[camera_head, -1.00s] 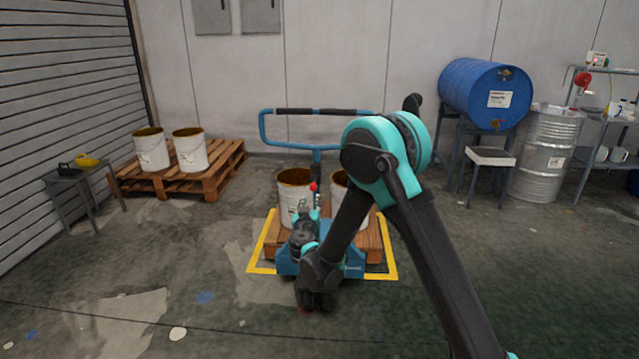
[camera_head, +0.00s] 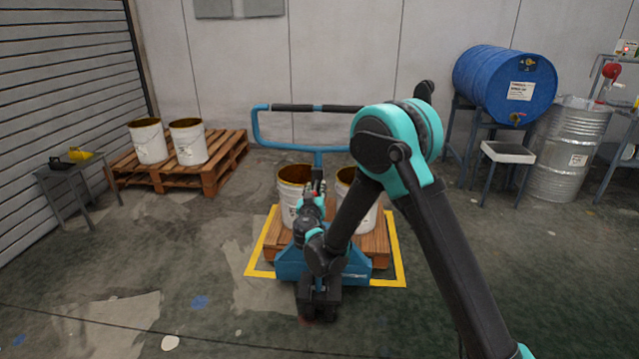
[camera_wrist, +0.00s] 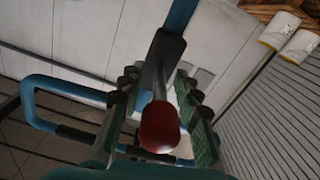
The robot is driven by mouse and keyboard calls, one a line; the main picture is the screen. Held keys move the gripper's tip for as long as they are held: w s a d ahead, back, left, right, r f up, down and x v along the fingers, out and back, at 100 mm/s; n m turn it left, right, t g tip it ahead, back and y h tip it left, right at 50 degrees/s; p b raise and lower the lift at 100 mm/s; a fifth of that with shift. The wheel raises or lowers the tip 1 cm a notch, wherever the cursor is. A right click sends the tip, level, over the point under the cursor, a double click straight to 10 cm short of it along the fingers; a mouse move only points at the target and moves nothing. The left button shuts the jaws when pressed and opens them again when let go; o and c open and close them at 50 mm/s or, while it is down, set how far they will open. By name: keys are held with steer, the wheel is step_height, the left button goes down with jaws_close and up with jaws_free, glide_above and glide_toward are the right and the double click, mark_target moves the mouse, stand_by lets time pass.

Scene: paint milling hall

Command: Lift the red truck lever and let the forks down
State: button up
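The red knob (camera_wrist: 160,128) of the truck lever sits large in the wrist view, on a dark stem. My gripper (camera_wrist: 158,108) is open, with one finger on each side of the knob and a visible gap to each; they do not appear to touch it. In the head view my gripper (camera_head: 316,188) is at the lever, in front of the truck's upright, and mostly hides it. The blue pallet truck (camera_head: 290,266) has a wide looped handle (camera_head: 258,128) and stands at a wooden pallet (camera_head: 372,246). Its forks are hidden.
Two white buckets (camera_head: 291,205) stand on the pallet, inside a yellow floor outline (camera_head: 398,262). Another pallet (camera_head: 226,150) with two buckets is at the back left, beside a small table (camera_head: 62,172). A blue drum (camera_head: 490,82) and a steel drum (camera_head: 568,150) stand right.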

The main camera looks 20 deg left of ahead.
steer(key=shift+w, duration=0.15)
jaws_close()
